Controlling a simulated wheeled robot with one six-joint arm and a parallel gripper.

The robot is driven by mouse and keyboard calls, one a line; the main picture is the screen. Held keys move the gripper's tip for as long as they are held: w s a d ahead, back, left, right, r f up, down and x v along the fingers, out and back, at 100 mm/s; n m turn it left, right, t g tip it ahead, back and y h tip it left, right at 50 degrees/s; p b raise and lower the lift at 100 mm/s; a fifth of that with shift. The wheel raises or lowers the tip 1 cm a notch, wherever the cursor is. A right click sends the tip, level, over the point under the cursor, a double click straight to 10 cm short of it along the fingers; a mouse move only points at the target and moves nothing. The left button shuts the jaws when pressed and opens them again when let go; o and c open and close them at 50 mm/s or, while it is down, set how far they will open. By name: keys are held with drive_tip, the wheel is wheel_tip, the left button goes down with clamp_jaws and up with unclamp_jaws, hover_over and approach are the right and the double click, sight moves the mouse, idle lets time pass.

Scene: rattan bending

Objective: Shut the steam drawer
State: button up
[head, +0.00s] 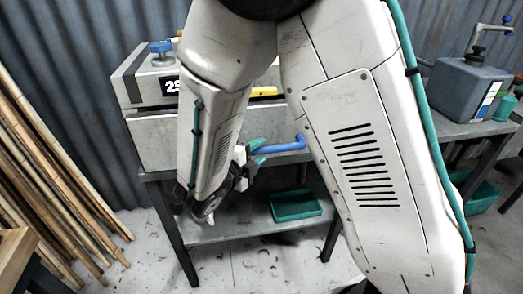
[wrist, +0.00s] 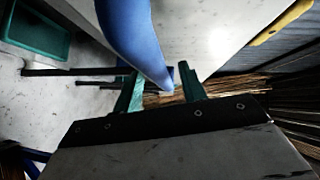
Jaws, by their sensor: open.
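The steam box (head: 150,135) is a pale grey metal cabinet on a metal table, with a lower section that looks like the drawer front. A bent blue handle (head: 285,147) sticks out at its front right. My gripper (head: 257,152) has teal fingers and is open close to the handle's left end. In the wrist view the blue handle (wrist: 135,35) runs down to the space between my open fingertips (wrist: 160,82); I cannot tell whether they touch it. A pale panel (wrist: 215,35) lies behind the handle. My arm hides much of the box, so how far the drawer stands out is unclear.
A yellow handle (head: 264,92) sits higher on the box. A green tray (head: 296,205) lies on the table's lower shelf. Bamboo or rattan poles (head: 50,170) lean at left. A grey tank (head: 465,90) stands on another table at right.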

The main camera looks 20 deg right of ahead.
drive_tip(key=shift+x, duration=0.9)
clamp_jaws()
drive_tip(key=w, duration=0.4)
drive_tip(key=shift+w+d, duration=0.2)
drive_tip(key=shift+d, duration=0.15)
unclamp_jaws()
drive_tip(key=shift+w+d, duration=0.1)
